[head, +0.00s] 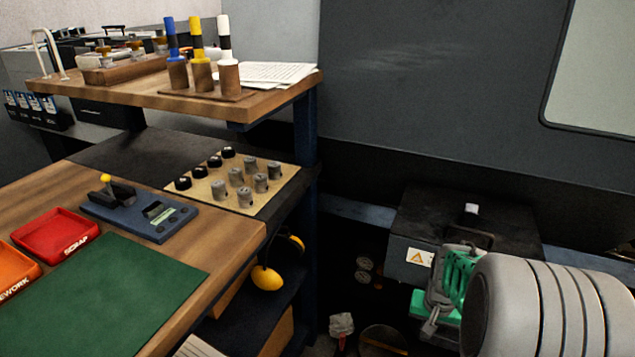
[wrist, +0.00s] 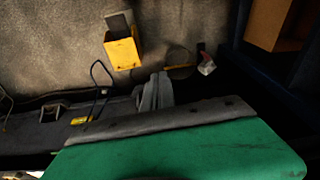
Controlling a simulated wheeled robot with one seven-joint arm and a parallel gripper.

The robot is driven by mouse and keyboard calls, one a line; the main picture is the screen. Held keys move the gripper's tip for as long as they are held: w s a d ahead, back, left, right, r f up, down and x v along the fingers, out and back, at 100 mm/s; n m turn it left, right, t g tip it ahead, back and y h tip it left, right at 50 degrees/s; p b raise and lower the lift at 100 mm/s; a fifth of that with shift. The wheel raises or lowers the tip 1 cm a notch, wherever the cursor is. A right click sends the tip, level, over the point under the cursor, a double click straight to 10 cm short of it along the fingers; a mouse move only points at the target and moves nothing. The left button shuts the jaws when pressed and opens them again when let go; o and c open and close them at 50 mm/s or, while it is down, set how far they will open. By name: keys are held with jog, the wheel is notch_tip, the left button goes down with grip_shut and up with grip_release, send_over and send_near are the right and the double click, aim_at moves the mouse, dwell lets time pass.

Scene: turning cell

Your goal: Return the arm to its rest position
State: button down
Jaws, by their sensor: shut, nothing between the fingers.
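My gripper (wrist: 157,88) shows in the wrist view as grey fingers closed together beyond a green body with a dark grey edge. Nothing shows between the fingers. In the head view my ribbed light-grey arm comes in at the lower right. The gripper end, with green and grey parts, is at its left, low in front of the dark machine and right of the bench. The fingertips are hard to make out there.
The wooden bench (head: 225,250) at left carries a green mat (head: 115,300), a red scrap tray (head: 55,235), a blue gauge stand (head: 135,215) and a board of grey parts (head: 220,200). A dark machine box (head: 420,230) stands just behind my gripper. The wrist view shows a yellow holder (wrist: 123,53).

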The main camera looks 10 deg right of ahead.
jog(key=s+a+r+n+p, duration=0.2)
jog(key=a+r+p, duration=0.2)
jog(key=r, duration=0.6)
jog(key=s+a+r+n+t+p, duration=0.1)
jog(key=s+a+r+n+p, duration=0.1)
jog(key=a+r+p, duration=0.3)
jog(key=s+a+r+n+p, duration=0.1)
jog(key=s+a+r+p, duration=0.2)
jog(key=a+r, duration=0.5)
notch_tip(320, 180, up, 7)
jog(key=shift+s+a+f+n+t+y+p, duration=0.2)
jog(key=shift+a+n+t+y+p, duration=0.15)
jog(key=shift+p, duration=0.55)
